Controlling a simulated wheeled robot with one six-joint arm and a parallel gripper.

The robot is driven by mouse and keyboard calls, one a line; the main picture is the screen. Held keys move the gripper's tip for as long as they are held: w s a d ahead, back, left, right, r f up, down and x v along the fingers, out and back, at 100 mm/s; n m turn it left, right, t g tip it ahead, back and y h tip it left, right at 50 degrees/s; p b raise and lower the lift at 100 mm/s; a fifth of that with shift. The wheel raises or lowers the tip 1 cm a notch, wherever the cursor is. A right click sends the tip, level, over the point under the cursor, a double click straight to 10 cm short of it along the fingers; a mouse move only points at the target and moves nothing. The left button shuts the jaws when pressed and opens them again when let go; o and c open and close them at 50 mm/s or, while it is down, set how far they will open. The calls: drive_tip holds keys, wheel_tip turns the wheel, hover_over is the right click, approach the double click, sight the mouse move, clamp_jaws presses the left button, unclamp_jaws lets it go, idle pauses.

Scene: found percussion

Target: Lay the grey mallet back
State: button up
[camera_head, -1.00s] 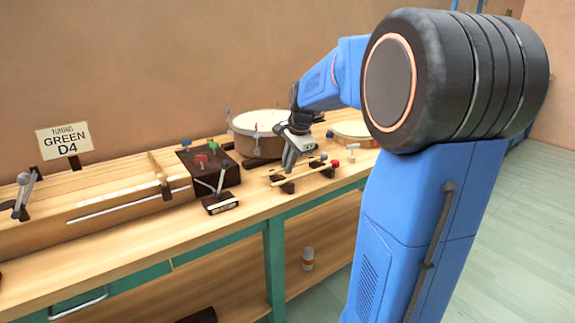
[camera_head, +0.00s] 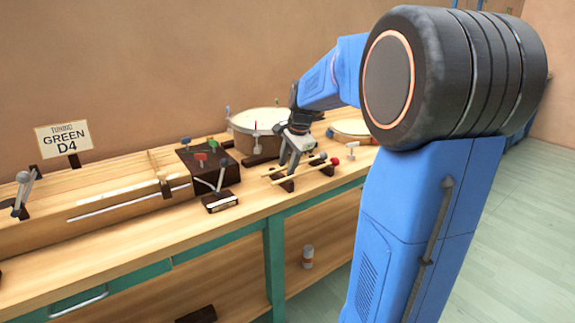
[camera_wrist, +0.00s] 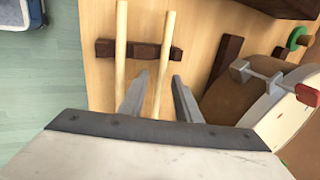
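Two pale mallet sticks lie across a low rack with dark cradles (camera_head: 286,184). In the wrist view the left stick (camera_wrist: 121,40) stands apart from my gripper, and the right stick (camera_wrist: 168,35) passes between my fingers. Both cross the dark cradle (camera_wrist: 105,48). My gripper (camera_wrist: 160,76) is open, one finger on each side of the right stick, with gaps visible. In the head view my gripper (camera_head: 290,164) is low over the rack. The mallet heads (camera_head: 322,156) at the rack's right end are small; I cannot tell which one is grey.
A drum (camera_head: 258,124) stands behind the rack, and a second low drum (camera_head: 350,127) to the right. A small hammer (camera_head: 351,148) stands at right. A dark box (camera_head: 208,163) and a small block with a mallet (camera_head: 220,202) are left. The bench front edge is close.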

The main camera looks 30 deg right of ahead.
drive_tip(key=v, duration=1.7)
drive_tip(key=shift+r, duration=0.2)
drive_tip(key=shift+s, duration=0.1)
drive_tip(key=s+a+f+n, duration=0.8)
drive_tip(key=s+a+f, duration=0.1)
drive_tip(key=s, duration=0.3)
drive_tip(key=s+a+f+n, duration=0.9)
drive_tip(key=s+f, duration=0.3)
drive_tip(key=s, duration=0.1)
drive_tip(key=shift+a+f+n+t, duration=0.2)
drive_tip(key=shift+f+n+t, duration=0.1)
drive_tip(key=shift+t, duration=0.1)
drive_tip(key=shift+s, duration=0.15)
drive_tip(key=shift+c, duration=0.5)
